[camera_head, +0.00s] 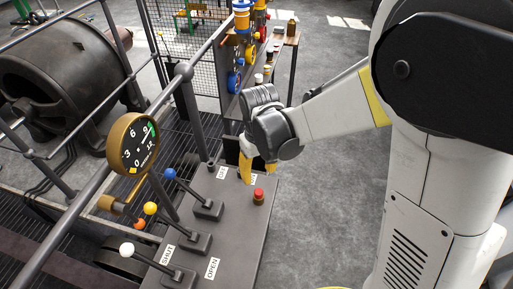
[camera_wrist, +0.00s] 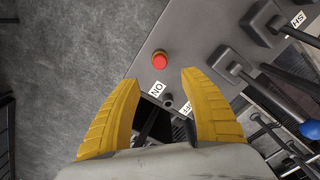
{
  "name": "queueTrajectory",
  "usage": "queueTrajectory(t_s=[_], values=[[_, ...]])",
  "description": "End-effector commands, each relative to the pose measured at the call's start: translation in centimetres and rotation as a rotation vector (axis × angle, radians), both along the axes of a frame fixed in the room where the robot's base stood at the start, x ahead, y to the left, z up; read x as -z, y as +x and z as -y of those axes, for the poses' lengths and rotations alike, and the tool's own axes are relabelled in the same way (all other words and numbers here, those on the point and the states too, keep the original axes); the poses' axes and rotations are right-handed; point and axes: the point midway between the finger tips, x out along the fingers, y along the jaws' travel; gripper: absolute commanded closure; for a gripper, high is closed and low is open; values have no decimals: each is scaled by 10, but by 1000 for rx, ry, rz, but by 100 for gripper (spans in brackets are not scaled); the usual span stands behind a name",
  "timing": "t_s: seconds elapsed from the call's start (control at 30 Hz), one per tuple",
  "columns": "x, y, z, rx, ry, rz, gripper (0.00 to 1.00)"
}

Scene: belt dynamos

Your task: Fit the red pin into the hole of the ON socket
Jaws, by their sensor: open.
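The red pin (camera_head: 258,196) stands upright on the dark grey panel, its round red head up. It also shows in the wrist view (camera_wrist: 159,60), just beyond my fingertips. My gripper (camera_head: 258,175) is open and empty, with yellow fingers pointing down behind the pin in the head view. In the wrist view the fingers (camera_wrist: 160,83) are spread to either side of the ON label (camera_wrist: 156,89). A small dark round socket (camera_wrist: 167,100) shows beside that label. I cannot tell whether its hole is empty, and the pin's lower end is hidden.
A partly hidden label (camera_wrist: 189,130) lies near the socket. A blue-knobbed lever (camera_head: 207,208), yellow- and white-knobbed levers stand along the panel. A brass gauge (camera_head: 133,142) and railing are at left. A shelf with coloured parts stands behind. Open floor lies right of the panel.

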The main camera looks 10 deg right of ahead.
Motion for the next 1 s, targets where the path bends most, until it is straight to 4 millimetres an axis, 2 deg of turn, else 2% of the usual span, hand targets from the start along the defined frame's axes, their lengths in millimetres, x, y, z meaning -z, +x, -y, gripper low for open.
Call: queueTrajectory(t_s=[0.5,0.7,1.0], values=[[89,0,0,1,1,2,48],[103,0,0,2,1,2,48],[104,0,1,2,1,2,48]])
